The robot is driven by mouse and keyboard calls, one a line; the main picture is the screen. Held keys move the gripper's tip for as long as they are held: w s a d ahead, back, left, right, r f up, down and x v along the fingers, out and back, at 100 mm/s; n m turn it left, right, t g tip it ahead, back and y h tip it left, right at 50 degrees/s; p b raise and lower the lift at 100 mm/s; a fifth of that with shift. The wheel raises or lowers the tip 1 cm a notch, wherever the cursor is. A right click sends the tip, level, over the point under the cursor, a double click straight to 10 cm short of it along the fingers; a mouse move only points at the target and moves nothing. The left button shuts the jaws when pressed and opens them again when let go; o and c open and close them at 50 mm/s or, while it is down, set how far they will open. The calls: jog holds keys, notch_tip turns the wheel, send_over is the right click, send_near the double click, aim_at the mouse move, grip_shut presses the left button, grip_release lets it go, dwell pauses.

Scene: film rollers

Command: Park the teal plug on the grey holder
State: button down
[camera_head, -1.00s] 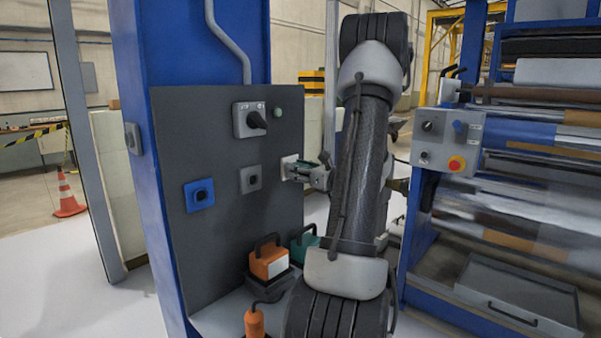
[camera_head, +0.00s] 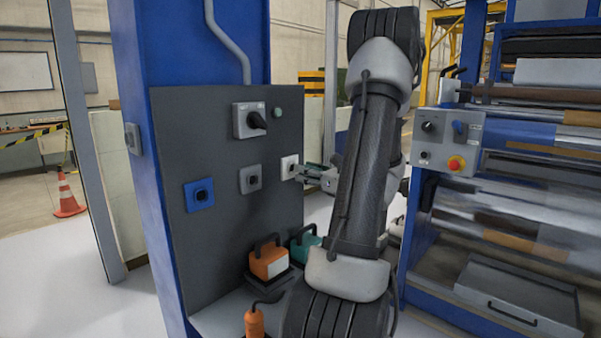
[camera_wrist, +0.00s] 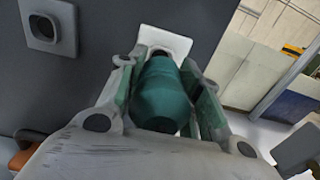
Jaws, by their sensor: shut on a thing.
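The teal plug (camera_wrist: 163,95) is between the fingers of my gripper (camera_wrist: 165,85) in the wrist view, which is shut on it. In the head view my gripper (camera_head: 308,174) is just right of a white socket plate (camera_head: 289,160), and the plug can hardly be made out. The plate shows a dark opening, and the plug appears clear of it by a small gap. The white plate also shows beyond the plug in the wrist view (camera_wrist: 178,43). The grey holder (camera_head: 250,179) is left of the white plate, its opening empty; it also shows in the wrist view (camera_wrist: 48,32).
A blue holder (camera_head: 199,195) is further left on the dark panel (camera_head: 220,235). A rotary switch (camera_head: 252,121) sticks out above the grey holder. Orange (camera_head: 268,262) and teal (camera_head: 305,249) handled boxes stand below. The panel between the holders is bare.

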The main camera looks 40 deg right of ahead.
jog(key=shift+s, duration=1)
jog(key=s+a+f+n+g+y, duration=0.3)
jog(key=s+a+f+n+g, duration=0.2)
jog(key=f+g, duration=0.3)
jog(key=s+a+f+n+g+y, duration=0.2)
jog(key=s+a+f+n+g, duration=0.25)
jog(key=f, duration=0.45)
jog(key=d+f+n+g+h, duration=0.2)
jog(key=d+n+g+h, duration=0.4)
jog(key=d+n, duration=0.45)
jog(key=shift+s+d+f+m+t, duration=0.15)
jog(key=shift+f+m, duration=0.2)
jog(key=shift+f, duration=0.9)
jog(key=shift+s+d+f+m, duration=0.2)
jog(key=shift+f+m, duration=0.1)
jog(key=shift+f, duration=0.95)
jog(key=shift+s+d+f+m+t, duration=0.15)
jog(key=shift+f+m, duration=0.2)
jog(key=shift+f, duration=0.9)
jog(key=shift+f, duration=0.5)
